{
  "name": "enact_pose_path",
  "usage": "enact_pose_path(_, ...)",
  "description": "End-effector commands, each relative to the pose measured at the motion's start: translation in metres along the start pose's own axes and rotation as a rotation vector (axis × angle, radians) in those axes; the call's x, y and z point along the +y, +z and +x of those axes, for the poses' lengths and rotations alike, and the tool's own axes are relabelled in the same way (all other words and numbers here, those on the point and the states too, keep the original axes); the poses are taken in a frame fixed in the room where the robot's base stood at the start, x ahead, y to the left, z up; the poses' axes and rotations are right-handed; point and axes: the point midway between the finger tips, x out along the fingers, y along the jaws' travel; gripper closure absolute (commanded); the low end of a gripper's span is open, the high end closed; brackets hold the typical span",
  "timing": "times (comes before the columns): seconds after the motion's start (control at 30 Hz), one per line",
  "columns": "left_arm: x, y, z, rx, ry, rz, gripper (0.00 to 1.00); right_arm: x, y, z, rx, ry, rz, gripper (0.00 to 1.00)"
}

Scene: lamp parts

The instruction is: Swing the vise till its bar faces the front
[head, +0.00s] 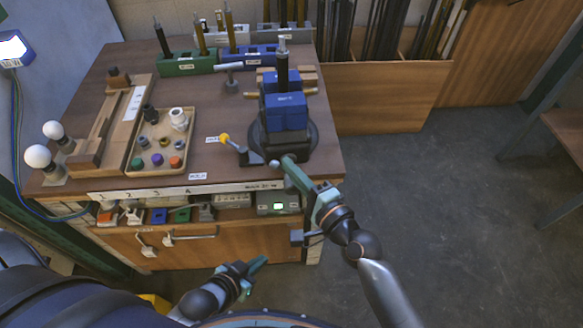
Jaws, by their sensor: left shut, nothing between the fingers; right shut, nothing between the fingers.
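The vise stands on the right part of the wooden bench, with a dark round base (313,136) and a blue block (286,112) at its top. A dark upright rod (282,70) stands in the blue part. I cannot tell for sure which part is the vise's bar. My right gripper (286,160) is shut and empty at the front of the vise base; I cannot tell whether it touches. My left gripper (262,262) is shut and empty, low in front of the drawer.
A tan tray (133,163) of small coloured parts lies left of the vise. Green (187,65) and blue (248,57) rod holders stand behind. A grey T-shaped piece (231,68) stands close behind the vise's left side. Open floor (430,200) lies right of the bench.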

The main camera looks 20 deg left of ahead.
Motion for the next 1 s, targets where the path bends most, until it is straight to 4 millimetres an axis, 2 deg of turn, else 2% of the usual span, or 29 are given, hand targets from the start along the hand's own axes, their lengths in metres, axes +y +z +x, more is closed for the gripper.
enact_pose_path(0.57,0.000,0.000,0.000,0.000,0.000,0.000,1.00,0.001,0.000,-0.005,0.000,0.001,0.000,1.00)
enact_pose_path(0.73,0.000,-0.001,-0.001,0.000,0.000,0.000,1.00,0.001,0.000,-0.029,0.000,0.002,0.000,1.00)
enact_pose_path(1.0,0.000,0.002,0.002,0.000,0.000,0.001,1.00,0.003,-0.001,-0.087,0.000,0.004,-0.001,1.00)
